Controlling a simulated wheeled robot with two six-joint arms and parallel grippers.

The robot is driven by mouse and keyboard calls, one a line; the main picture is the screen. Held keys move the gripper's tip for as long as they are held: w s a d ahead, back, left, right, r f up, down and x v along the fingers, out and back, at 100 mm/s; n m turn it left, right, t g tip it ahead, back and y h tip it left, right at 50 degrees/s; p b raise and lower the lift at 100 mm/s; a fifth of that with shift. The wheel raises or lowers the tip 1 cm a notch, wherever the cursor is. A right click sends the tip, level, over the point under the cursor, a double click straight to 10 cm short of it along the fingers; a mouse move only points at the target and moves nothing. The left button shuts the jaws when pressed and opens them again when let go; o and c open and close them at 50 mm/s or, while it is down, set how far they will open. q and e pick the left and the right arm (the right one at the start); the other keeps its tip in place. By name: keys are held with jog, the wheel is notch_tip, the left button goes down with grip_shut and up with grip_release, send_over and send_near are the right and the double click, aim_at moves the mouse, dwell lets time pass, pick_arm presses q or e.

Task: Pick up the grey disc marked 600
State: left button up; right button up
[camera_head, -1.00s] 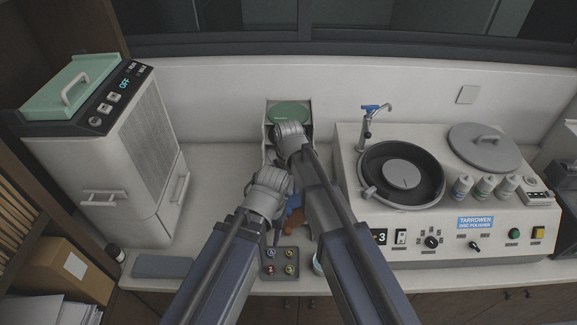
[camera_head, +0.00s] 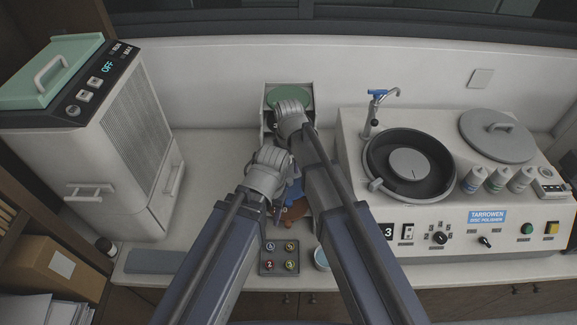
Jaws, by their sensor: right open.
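My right gripper (camera_head: 290,112) reaches over the front of a grey box (camera_head: 310,90) at the back wall. A green disc (camera_head: 291,95) lies at the back of this box, partly covered by that gripper. The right fingers point away from me, and what is between them is hidden. My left gripper (camera_head: 270,162) is just in front and to the left, its fingertips hidden by its own body. A round grey plate (camera_head: 408,163) sits in the polisher's black bowl. I can read no 600 on any disc.
A tall cabinet (camera_head: 85,140) with a green lid stands left. The disc polisher (camera_head: 440,220) fills the right, with a tap (camera_head: 376,110), round lid (camera_head: 497,136) and several bottles. A small tray (camera_head: 279,257) and blue and brown items lie between and below my arms.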

aim_at(289, 180)
jog(key=shift+f, duration=0.1)
notch_tip(289, 180, down, 5)
jog(key=b, duration=0.5)
jog(key=shift+w+d, duration=0.1)
jog(key=shift+c, duration=0.2)
grip_shut()
